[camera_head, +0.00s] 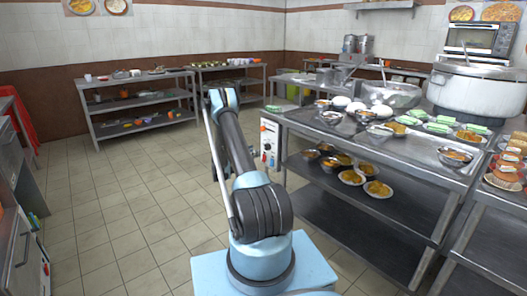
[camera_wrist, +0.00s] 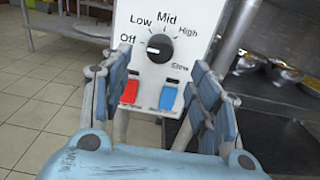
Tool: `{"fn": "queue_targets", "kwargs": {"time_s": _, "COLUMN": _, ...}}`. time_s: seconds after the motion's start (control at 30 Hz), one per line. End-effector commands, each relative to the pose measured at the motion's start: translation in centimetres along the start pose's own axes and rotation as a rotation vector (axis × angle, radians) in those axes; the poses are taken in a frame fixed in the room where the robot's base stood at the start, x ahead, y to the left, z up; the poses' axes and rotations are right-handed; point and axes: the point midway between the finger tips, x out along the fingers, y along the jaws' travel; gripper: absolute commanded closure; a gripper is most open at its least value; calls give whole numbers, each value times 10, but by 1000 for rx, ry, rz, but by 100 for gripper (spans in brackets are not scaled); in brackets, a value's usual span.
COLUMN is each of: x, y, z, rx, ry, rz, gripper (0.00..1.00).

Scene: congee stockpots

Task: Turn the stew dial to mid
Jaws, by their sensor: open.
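The stew dial (camera_wrist: 159,46) is a round black knob on a white control panel (camera_wrist: 206,14) in the wrist view. Off, Low, Mid and High are printed in an arc around it, with "Stew" at its lower right. Its small white mark appears to point left, toward Off. My gripper (camera_wrist: 158,70) is open, with one blue-grey finger on each side of the lower panel. The dial lies beyond and between the fingers, apart from them. The panel also shows in the head view (camera_head: 269,143) at the near counter's left end; my gripper cannot be made out there.
A red switch (camera_wrist: 130,91) and a blue switch (camera_wrist: 168,97) sit below the dial, between my fingers. The steel counter (camera_head: 345,128) holds bowls and trays right of my arm. A large pot (camera_head: 482,92) stands at the right. Tiled floor lies clear at the left.

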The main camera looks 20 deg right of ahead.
Motion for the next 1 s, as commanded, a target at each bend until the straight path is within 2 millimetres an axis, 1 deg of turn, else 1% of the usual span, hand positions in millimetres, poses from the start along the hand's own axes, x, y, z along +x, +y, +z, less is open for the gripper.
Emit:
{"fn": "queue_targets", "kwargs": {"time_s": 0.03, "x": 10, "y": -1, "z": 0, "rx": 0, "ry": 0, "rz": -3, "gripper": 44}}
{"fn": "queue_targets", "kwargs": {"time_s": 0.3, "x": 56, "y": -1, "z": 0, "rx": 0, "ry": 0, "rz": -3, "gripper": 44}}
{"fn": "queue_targets", "kwargs": {"time_s": 0.5, "x": 80, "y": -1, "z": 0, "rx": 0, "ry": 0, "rz": -2, "gripper": 44}}
{"fn": "queue_targets", "kwargs": {"time_s": 0.7, "x": 88, "y": 0, "z": 0, "rx": 0, "ry": 0, "rz": -1, "gripper": 44}}
{"fn": "queue_targets", "kwargs": {"time_s": 0.97, "x": 89, "y": 0, "z": 0, "rx": 0, "ry": 0, "rz": 0, "gripper": 44}}
{"fn": "queue_targets", "kwargs": {"time_s": 1.0, "x": 89, "y": 0, "z": 0, "rx": 0, "ry": 0, "rz": 0, "gripper": 53}}
